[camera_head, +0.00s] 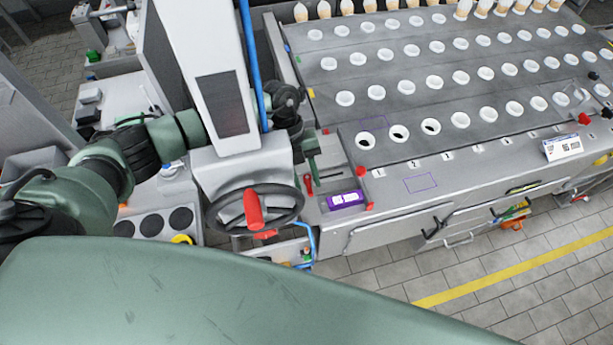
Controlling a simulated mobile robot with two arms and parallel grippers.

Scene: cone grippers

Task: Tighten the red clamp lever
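A small red lever (308,184) stands on the machine top, just right of the white column and left of the purple-lit display. A larger red handle (253,208) sits at the black handwheel (254,210) below the column. I cannot tell for sure which one is the clamp lever. My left arm comes in from the left and passes behind the column. Its dark wrist shows right of the column, with the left gripper (302,140) above the small red lever, seemingly apart from it. Its fingers are too small and dark to read. My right gripper is not in view.
The white column (207,70) and a blue hose (251,65) hide part of my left arm. The purple display (345,199) stands close by. A grey plate (420,70) with rows of white-rimmed holes fills the right. Tiled floor with a yellow line (515,267) lies in front.

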